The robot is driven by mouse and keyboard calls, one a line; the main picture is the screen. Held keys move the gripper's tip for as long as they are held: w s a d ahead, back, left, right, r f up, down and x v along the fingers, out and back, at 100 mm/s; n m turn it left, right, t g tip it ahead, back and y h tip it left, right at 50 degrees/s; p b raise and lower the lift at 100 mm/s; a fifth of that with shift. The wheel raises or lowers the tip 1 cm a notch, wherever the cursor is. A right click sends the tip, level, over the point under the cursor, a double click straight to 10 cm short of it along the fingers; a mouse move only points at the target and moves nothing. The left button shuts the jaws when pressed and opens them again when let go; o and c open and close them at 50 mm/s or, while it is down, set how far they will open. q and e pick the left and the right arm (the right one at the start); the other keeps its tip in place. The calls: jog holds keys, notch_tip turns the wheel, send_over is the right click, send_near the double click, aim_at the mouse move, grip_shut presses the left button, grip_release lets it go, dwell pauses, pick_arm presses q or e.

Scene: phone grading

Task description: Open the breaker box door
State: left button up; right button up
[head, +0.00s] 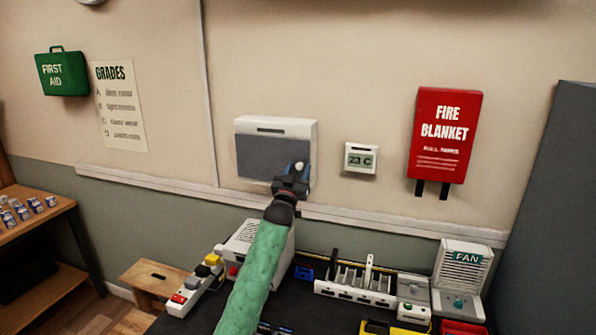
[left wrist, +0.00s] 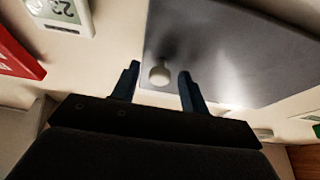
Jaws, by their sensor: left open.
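The breaker box (head: 276,129) is a white case on the wall, with a grey door (head: 262,157) that looks closed. A round whitish knob (head: 299,167) sits near the door's lower right corner. My left gripper (head: 295,176) is at that corner, its fingers pointing at the wall. In the left wrist view, the grey door (left wrist: 225,50) fills the upper middle. The knob (left wrist: 159,75) lies between the tips of my open left gripper (left wrist: 158,80), with a gap on both sides. My right gripper is not in view.
A thermostat (head: 360,158) hangs just right of the box, and a red fire blanket case (head: 444,136) further right. A bench with a rack (head: 355,284), a white fan unit (head: 460,275) and other devices stands below.

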pick_arm(q)
grip_shut()
jog(key=shift+s+a, duration=0.1)
